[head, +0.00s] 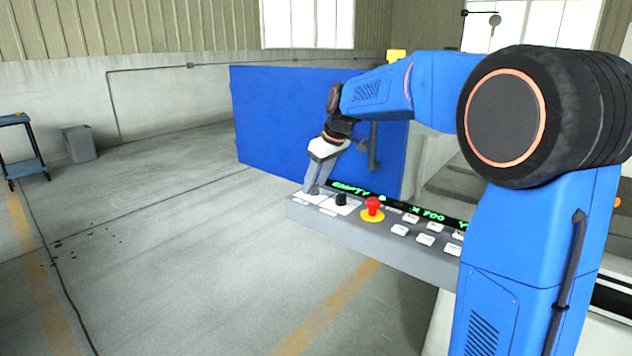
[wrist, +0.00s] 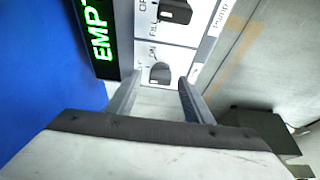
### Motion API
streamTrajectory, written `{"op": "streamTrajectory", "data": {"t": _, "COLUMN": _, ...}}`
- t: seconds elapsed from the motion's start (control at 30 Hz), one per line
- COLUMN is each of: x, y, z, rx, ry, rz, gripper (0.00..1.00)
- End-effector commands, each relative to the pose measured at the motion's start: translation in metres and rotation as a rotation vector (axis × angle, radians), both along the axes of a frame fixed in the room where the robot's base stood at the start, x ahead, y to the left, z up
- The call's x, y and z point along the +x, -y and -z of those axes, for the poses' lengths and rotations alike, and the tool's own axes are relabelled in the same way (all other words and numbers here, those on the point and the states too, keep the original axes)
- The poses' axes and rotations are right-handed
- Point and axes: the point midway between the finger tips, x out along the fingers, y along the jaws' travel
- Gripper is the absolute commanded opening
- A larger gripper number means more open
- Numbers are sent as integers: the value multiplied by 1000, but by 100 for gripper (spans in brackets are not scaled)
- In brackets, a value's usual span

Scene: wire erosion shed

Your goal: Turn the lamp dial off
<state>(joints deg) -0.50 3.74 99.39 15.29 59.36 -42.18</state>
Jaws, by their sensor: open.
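The dial sits on a white plate with a partly readable "ON" mark. Its name label is hidden, so I cannot confirm it is the lamp dial. Whether the fingers touch it, and which way it points, I cannot tell. In the head view my gripper (head: 312,188) reaches down to the panel's left end and hides this dial. A second black dial (wrist: 175,12), beside a "Pump" label, is clear of the fingers; it also shows in the head view (head: 341,199).
The grey control panel (head: 380,238) also carries a red knob (head: 373,205) on a yellow base and several white buttons. A green-lettered display (head: 352,189) runs along its back. A blue panel (head: 290,125) stands behind.

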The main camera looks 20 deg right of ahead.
Motion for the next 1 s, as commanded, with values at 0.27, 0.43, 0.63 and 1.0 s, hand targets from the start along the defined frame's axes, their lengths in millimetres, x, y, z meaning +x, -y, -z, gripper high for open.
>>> {"op": "streamTrajectory", "data": {"t": 0.27, "x": -10, "y": 8, "z": -31, "rx": 0, "ry": 4, "rz": 1, "gripper": 47}}
{"op": "streamTrajectory", "data": {"t": 0.43, "x": -20, "y": 16, "z": -62, "rx": 0, "ry": 4, "rz": 1, "gripper": 47}}
{"op": "streamTrajectory", "data": {"t": 0.63, "x": -32, "y": 25, "z": -99, "rx": 0, "ry": 4, "rz": 2, "gripper": 47}}
{"op": "streamTrajectory", "data": {"t": 1.0, "x": -50, "y": 38, "z": -152, "rx": 0, "ry": 3, "rz": 1, "gripper": 47}}
